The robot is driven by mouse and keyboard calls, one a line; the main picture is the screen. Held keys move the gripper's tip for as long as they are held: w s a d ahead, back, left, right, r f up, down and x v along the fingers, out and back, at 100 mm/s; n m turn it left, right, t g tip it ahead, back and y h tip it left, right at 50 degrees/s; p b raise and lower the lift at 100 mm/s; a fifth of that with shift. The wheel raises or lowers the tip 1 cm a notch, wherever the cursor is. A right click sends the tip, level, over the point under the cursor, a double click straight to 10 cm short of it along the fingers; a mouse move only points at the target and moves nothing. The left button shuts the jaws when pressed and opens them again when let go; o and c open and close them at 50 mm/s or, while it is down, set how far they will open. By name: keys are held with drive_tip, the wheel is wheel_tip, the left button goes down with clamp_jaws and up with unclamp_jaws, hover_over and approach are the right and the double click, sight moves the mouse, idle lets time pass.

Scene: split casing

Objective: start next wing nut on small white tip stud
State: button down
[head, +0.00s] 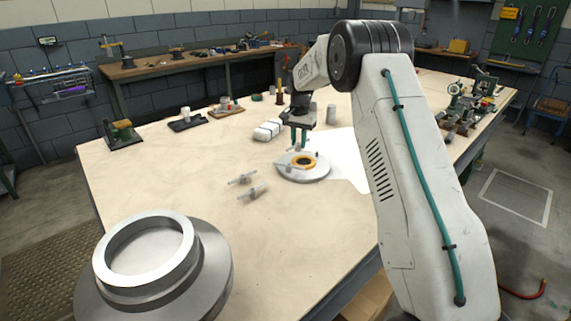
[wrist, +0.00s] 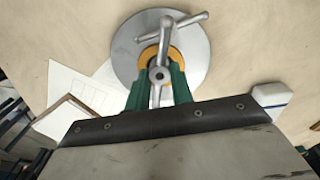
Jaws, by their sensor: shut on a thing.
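My gripper (head: 299,140) has its green fingers pointing down over the round grey casing disc (head: 318,175). It is shut on a wing nut (wrist: 158,75), gripped between the fingers in the wrist view. An orange ring (head: 309,162) lies on the disc's middle. Another wing nut (wrist: 168,35) stands on the disc near its upper edge in the wrist view. Two loose wing nuts, one farther (head: 243,178) and one nearer (head: 252,192), lie on the table left of the disc. I cannot make out the white tip stud; the fingers and held nut hide part of the disc.
A large stepped metal flange (head: 150,275) stands at the front left. A white wrapped bundle (head: 268,131) and a grey cylinder (head: 331,114) are near the arm. A white sheet (head: 345,150) lies right of the disc.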

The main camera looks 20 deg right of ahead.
drive_tip(key=w+d, duration=0.5)
drive_tip(key=d, duration=0.6)
drive_tip(key=shift+m, duration=0.3)
drive_tip(key=shift+s+f, duration=0.15)
drive_tip(key=shift+f, duration=2.2)
drive_tip(key=shift+s, duration=0.15)
drive_tip(key=shift+f, duration=0.55)
